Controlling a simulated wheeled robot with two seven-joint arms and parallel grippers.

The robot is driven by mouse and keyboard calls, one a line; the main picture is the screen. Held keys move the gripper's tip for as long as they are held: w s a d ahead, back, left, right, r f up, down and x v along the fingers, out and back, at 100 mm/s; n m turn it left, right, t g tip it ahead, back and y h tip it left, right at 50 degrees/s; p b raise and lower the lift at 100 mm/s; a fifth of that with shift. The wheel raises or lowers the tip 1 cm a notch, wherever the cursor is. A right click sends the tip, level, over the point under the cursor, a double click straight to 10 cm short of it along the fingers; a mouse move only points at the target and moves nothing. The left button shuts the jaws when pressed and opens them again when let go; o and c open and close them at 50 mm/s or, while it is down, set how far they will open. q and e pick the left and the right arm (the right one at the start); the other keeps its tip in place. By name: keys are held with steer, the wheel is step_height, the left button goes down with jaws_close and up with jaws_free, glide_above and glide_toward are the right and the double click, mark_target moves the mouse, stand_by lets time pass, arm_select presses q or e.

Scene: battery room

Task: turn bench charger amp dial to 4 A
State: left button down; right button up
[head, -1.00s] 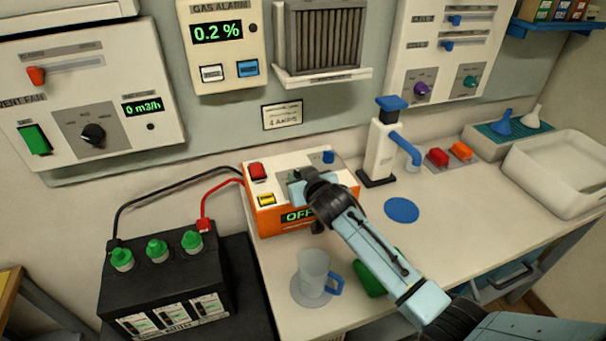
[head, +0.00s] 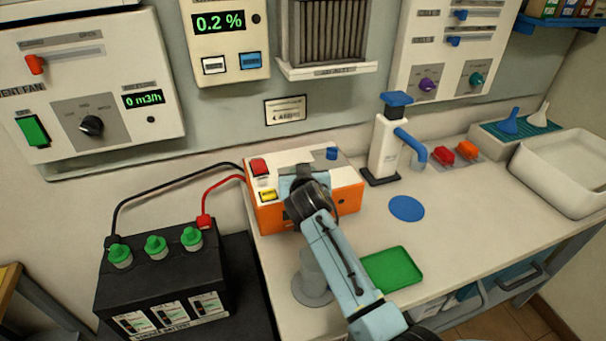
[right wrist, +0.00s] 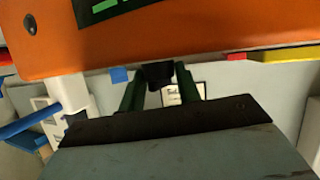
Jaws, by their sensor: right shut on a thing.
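The bench charger (head: 347,200) is an orange box with a pale top. It stands on the bench with a red switch (head: 259,167), a yellow button (head: 267,195) and a blue knob (head: 332,153). My right gripper (head: 297,172) is over the middle of its top. In the right wrist view, the dark green fingers (right wrist: 160,82) are shut on a small black knob (right wrist: 159,74), seemingly the amp dial. Its pointer and scale cannot be read. The orange front also shows there (right wrist: 200,35), with part of a green-lit display (right wrist: 110,6). My arm hides the display in the head view. My left gripper is not in view.
A black battery (head: 165,275) with green caps stands left, its black and red cables running to the charger. A green tray (head: 393,268), a blue disc (head: 406,208) and a white pump bottle (head: 384,150) are to the right.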

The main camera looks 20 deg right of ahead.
steer(key=o, duration=1)
steer(key=shift+c, duration=0.2)
steer(key=p+v, duration=0.1)
steer(key=v, duration=1.2)
steer(key=shift+s, duration=0.25)
